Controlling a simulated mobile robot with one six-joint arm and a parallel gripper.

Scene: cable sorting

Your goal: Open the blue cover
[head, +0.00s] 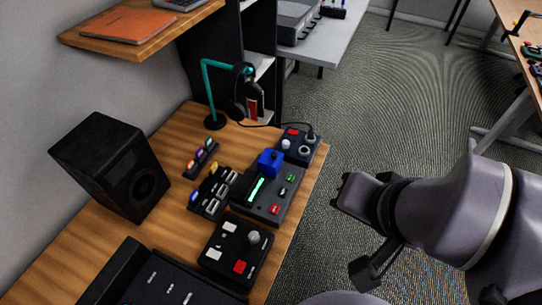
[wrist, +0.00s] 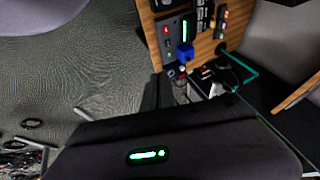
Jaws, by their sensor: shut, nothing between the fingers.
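The blue cover (head: 270,162) is a small blue block at the far end of a dark control box (head: 268,195) on the wooden desk. It looks closed, and what is beneath it is hidden. In the wrist view the blue cover (wrist: 186,54) shows above my gripper's fingers. My gripper (head: 346,191) is in the air beyond the desk's right edge, to the right of the box and apart from the cover. In the wrist view my gripper (wrist: 160,80) is dark, and its fingers are shut and empty.
A box with knobs (head: 298,146) stands behind the cover, and a joystick box (head: 236,252) in front. A button panel (head: 212,192) is on the left. A headphone stand (head: 207,95) and a black speaker (head: 110,165) stand farther left.

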